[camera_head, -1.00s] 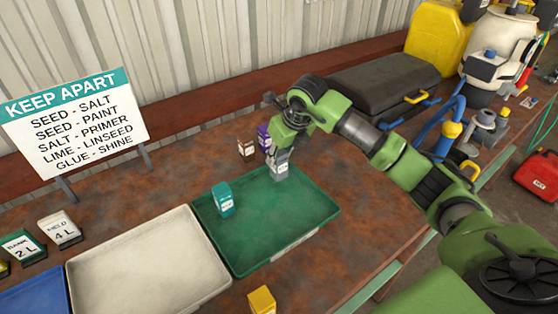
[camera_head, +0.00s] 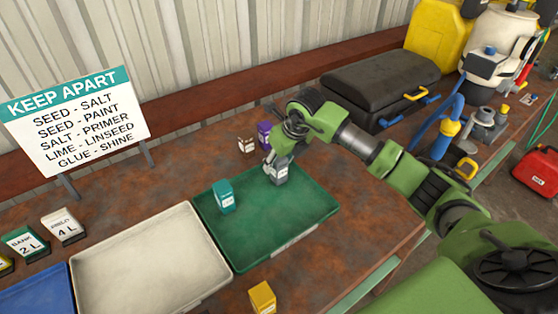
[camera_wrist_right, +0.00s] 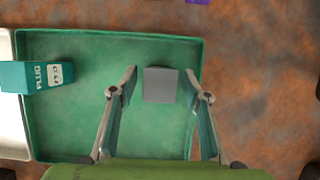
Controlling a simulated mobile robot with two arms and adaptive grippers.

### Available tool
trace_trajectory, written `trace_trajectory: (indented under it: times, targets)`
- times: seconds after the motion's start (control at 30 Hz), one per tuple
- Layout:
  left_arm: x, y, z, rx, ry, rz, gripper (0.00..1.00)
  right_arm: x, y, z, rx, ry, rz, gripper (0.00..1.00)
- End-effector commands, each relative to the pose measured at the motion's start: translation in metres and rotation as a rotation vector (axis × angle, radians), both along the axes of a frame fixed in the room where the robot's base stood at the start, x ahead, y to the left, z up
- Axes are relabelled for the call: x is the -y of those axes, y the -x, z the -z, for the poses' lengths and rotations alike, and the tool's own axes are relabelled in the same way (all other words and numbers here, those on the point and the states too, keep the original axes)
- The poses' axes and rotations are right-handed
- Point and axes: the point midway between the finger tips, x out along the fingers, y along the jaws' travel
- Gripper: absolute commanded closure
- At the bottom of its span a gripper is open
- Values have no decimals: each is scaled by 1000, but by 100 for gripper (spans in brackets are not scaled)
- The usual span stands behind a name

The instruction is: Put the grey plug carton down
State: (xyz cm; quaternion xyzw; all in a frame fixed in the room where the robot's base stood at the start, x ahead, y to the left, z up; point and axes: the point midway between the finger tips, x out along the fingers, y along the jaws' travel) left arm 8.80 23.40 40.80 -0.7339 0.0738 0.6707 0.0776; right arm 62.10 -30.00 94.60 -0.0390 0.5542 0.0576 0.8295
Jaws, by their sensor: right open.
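The grey plug carton (camera_head: 281,174) stands in the green tray (camera_head: 318,208), near its back edge. In the right wrist view the carton (camera_wrist_right: 160,85) shows as a grey square between and just beyond the fingertips. My right gripper (camera_head: 276,160) is right at the carton in the head view. In the right wrist view its two fingers (camera_wrist_right: 163,88) are spread, with a gap on each side of the carton. A teal plug carton (camera_head: 224,197) stands in the same tray, to the left; it also shows in the right wrist view (camera_wrist_right: 38,77). My left gripper is not in view.
A purple carton (camera_head: 264,134) and a small white-and-brown carton (camera_head: 247,145) stand behind the green tray. A cream tray (camera_head: 150,262) adjoins it on the left. A yellow carton (camera_head: 262,298) stands in front. A black case (camera_head: 380,88) lies behind my arm.

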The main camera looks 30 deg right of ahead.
Motion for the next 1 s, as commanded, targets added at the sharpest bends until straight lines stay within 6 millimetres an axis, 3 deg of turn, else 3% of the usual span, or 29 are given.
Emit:
trace_trajectory:
  times: [0.17, 0.5, 0.7, 1.0]
  targets:
    - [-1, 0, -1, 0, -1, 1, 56, 1, 2, -10, 2, 1, 0, 56]
    - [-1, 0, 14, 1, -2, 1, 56, 5, 29, -75, 5, 1, 1, 56]
    - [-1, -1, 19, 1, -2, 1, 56, 6, 41, -104, 4, -1, 0, 56]
    - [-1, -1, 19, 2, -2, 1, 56, 6, 46, -115, 0, 0, 0, 56]
